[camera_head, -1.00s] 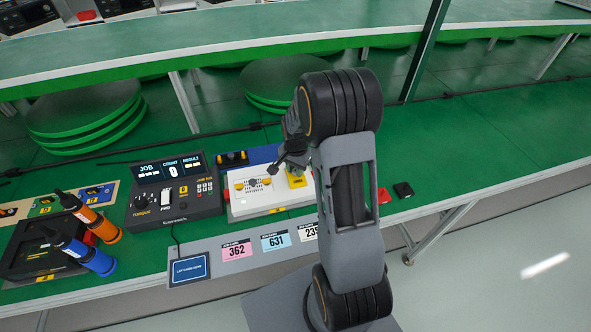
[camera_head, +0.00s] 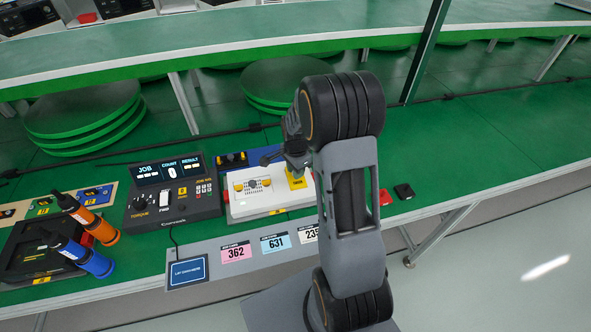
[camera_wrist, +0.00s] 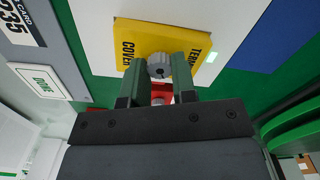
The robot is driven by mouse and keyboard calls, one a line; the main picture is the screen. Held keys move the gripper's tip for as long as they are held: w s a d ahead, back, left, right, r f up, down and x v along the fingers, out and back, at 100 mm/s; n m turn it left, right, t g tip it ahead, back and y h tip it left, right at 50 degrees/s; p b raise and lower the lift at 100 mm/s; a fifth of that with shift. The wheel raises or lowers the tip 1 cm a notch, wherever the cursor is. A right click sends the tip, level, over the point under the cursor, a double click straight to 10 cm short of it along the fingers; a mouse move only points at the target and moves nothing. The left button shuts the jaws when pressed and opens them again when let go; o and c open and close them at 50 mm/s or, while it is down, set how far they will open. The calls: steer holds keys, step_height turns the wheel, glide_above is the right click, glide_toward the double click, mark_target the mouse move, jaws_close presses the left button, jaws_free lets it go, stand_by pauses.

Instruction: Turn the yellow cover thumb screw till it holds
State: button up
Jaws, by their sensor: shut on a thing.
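The yellow cover (camera_wrist: 138,42) lies on a white panel in the wrist view, with black lettering that reads COVER on one side. It also shows in the head view (camera_head: 297,181), partly hidden by my arm. The thumb screw (camera_wrist: 159,63), a grey ribbed knob, stands at the cover's edge nearest my gripper. My gripper (camera_wrist: 160,72) is shut on this knob, with one green finger on each side. In the head view my gripper (camera_head: 293,162) is over the cover, and the knob cannot be made out there.
The white unit (camera_head: 250,205) stands beside a dark controller (camera_head: 170,200) with a display. Numbered cards line the front edge; red and black blocks sit right of my arm.

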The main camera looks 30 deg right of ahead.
steer(key=o, duration=1)
steer(key=shift+c, duration=0.2)
steer(key=shift+r, duration=0.1)
step_height(320, 180, up, 14)
stand_by(0.5)
